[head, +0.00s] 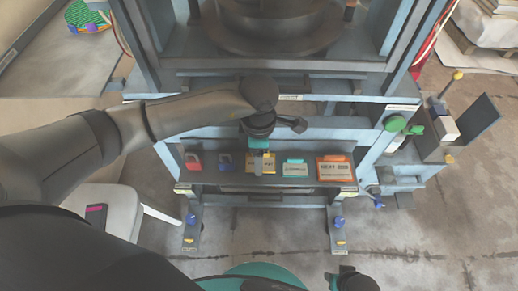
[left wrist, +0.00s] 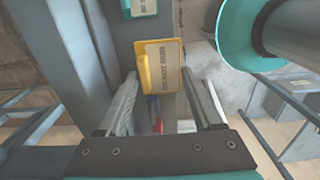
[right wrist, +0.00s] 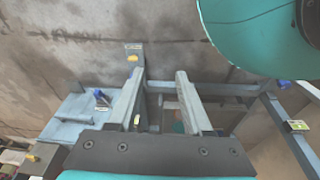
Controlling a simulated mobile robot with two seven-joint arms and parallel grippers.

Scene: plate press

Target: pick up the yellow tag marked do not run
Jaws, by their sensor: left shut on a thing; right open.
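The yellow tag (head: 262,163) is at the middle of the dark shelf on the front of the press. My left gripper (head: 260,151) is above it and shut on it. In the left wrist view, the yellow tag (left wrist: 166,68) lies between the fingertips (left wrist: 161,73), its pale label and text facing the camera; the text is too small to read. The tag still appears at the shelf; I cannot tell whether it touches it. My right gripper (head: 354,280) is low at the front, and the right wrist view shows its fingers (right wrist: 158,75) open and empty.
On the shelf (head: 240,181), a red padlock (head: 193,161) and a blue padlock (head: 225,161) are left of the tag. A teal-topped tag (head: 295,169) and a larger orange tag (head: 335,170) are right of it. A green knob (head: 395,123) juts out at the right.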

